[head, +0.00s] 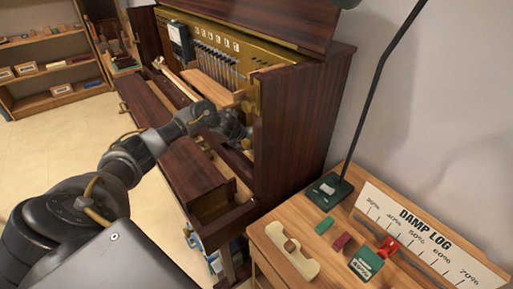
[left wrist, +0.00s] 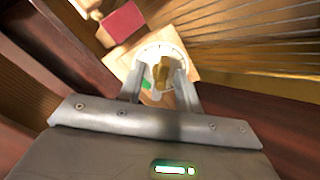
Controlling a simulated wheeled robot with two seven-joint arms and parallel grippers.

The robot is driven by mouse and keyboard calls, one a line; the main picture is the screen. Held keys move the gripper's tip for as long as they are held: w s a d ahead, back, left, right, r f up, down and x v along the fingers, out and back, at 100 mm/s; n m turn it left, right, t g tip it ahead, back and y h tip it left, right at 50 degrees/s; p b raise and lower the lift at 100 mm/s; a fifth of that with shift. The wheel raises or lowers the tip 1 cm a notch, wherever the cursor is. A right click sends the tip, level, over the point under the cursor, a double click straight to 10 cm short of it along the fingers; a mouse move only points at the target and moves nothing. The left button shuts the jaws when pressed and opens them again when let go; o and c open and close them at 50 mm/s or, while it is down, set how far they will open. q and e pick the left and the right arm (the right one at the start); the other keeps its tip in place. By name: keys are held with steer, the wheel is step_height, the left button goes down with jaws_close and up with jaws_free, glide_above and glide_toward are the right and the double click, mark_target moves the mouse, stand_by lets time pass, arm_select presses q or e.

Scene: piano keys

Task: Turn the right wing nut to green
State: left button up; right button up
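The brass wing nut (left wrist: 161,72) sits on a round white dial (left wrist: 150,54) on a pale wooden block in the left wrist view. A green mark (left wrist: 146,84) shows on the dial's lower left, beside my left finger. My left gripper (left wrist: 160,78) is open, with one finger on each side of the wing nut and a small gap visible. Whether either finger touches it is hard to tell. In the head view my left gripper (head: 238,132) reaches into the open piano, and the nut is hidden there. My right gripper is not in view.
A red block (left wrist: 123,20) lies near the dial. The piano's side panel (head: 300,125) stands close to the right of my gripper. A wooden desk (head: 275,250) with a lamp base (head: 328,190) and a damp log board (head: 425,240) is at right. Open floor lies left.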

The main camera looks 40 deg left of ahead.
arm_select(q)
steer(key=shift+s+a+r+p, duration=0.15)
steer(key=shift+s+r+p, duration=0.25)
steer(key=shift+r+p, duration=0.1)
stand_by(0.3)
steer(key=shift+c, duration=0.2)
